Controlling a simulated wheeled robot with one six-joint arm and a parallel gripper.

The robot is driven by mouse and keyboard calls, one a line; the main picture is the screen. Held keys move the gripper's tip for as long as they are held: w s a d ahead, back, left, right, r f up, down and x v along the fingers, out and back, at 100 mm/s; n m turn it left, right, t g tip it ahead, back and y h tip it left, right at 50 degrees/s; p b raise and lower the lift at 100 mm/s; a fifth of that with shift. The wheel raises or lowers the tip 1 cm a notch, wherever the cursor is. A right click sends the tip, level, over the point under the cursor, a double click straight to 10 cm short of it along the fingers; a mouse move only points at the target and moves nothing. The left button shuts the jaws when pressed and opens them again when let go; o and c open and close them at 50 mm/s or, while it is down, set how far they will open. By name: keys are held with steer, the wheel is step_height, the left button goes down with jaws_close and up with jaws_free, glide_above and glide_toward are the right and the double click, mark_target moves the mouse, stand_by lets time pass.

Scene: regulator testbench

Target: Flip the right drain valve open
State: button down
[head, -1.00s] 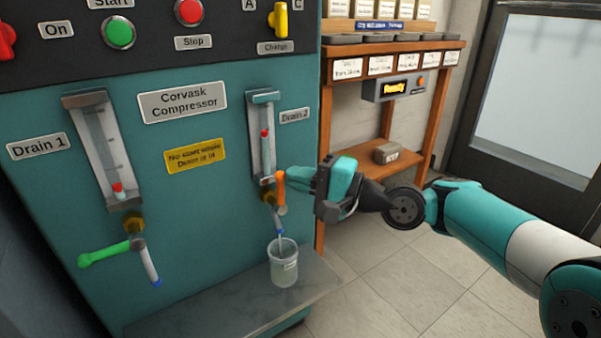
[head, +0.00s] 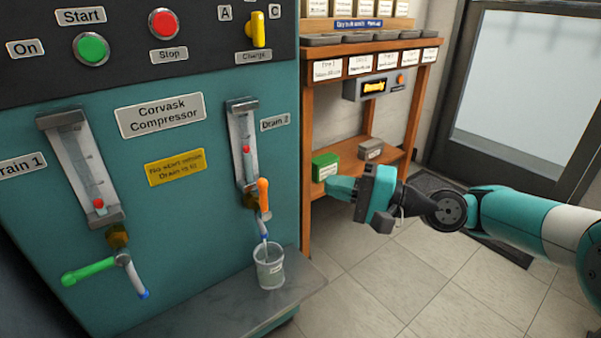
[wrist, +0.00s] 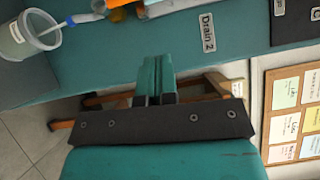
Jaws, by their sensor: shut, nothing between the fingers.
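The right drain valve, under the Drain 2 label (head: 275,122), has an orange handle (head: 263,195) standing nearly upright, in line with its pipe. Its blue-tipped spout (head: 264,235) points down into a clear beaker (head: 269,268). The sight tube (head: 244,145) above holds a red float at about mid height. My gripper (head: 329,187) is shut and empty, to the right of the handle and apart from it. In the wrist view the closed fingers (wrist: 154,80) point toward the teal panel, and the orange handle (wrist: 122,13) shows at the top edge, partly cut off.
The left drain valve has a green handle (head: 90,271) lying sideways. A metal ledge (head: 215,308) carries the beaker. A wooden shelf rack (head: 307,150) with a green box (head: 325,166) and a grey box (head: 370,149) stands behind my gripper. Open tiled floor lies right.

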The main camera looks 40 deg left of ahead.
steer(key=shift+p+v, duration=0.3)
steer(key=shift+v, duration=1.4)
steer(key=shift+r, duration=0.1)
